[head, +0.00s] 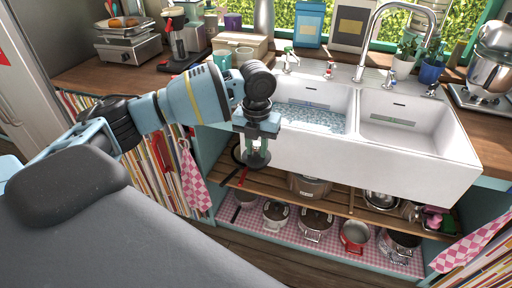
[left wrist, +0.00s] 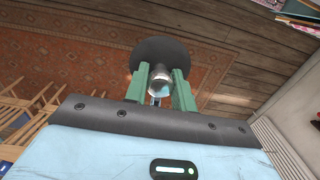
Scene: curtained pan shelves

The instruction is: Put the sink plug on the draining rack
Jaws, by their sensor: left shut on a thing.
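My left gripper (head: 257,141) is shut on the sink plug (head: 257,159), holding it in the air in front of the white double sink (head: 345,155), left of its middle. In the left wrist view the plug (left wrist: 160,50) is a dark round disc with a shiny metal knob. The green fingers of the gripper (left wrist: 159,80) close on that knob. No draining rack can be told for certain in either view. My right gripper is not in view.
A slatted wooden shelf (head: 335,197) with pans runs below the sink, above a checkered lower shelf (head: 285,238) with several pots. A tall tap (head: 368,45) stands behind the sink. A pink checkered towel (head: 194,180) hangs left. Wooden counters flank the sink.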

